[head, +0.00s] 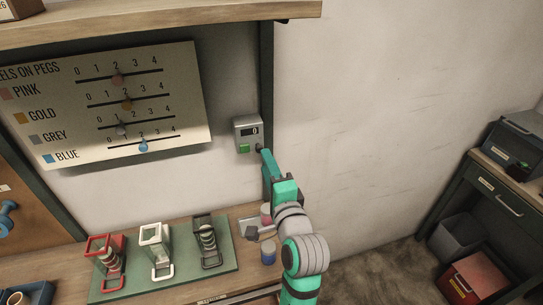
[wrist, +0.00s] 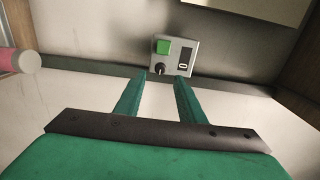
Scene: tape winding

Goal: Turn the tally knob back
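A grey tally box (head: 247,132) is fixed to the wall, with a green button and a small dark display that seems to read 0. Its dark tally knob (wrist: 160,69) is at the box's lower edge in the wrist view; in the head view my fingers partly cover that spot. My gripper (wrist: 160,76) is open, its two green fingers apart with the knob seen between their tips. I cannot tell whether either finger touches it. In the head view my gripper (head: 264,154) reaches up to the box's lower right corner.
A chart board (head: 105,105) with sliders hangs left of the box. Below, a green mat (head: 135,284) holds red, white and black frames. Small spools (head: 268,252) stand on the bench near my arm. The wall to the right is bare.

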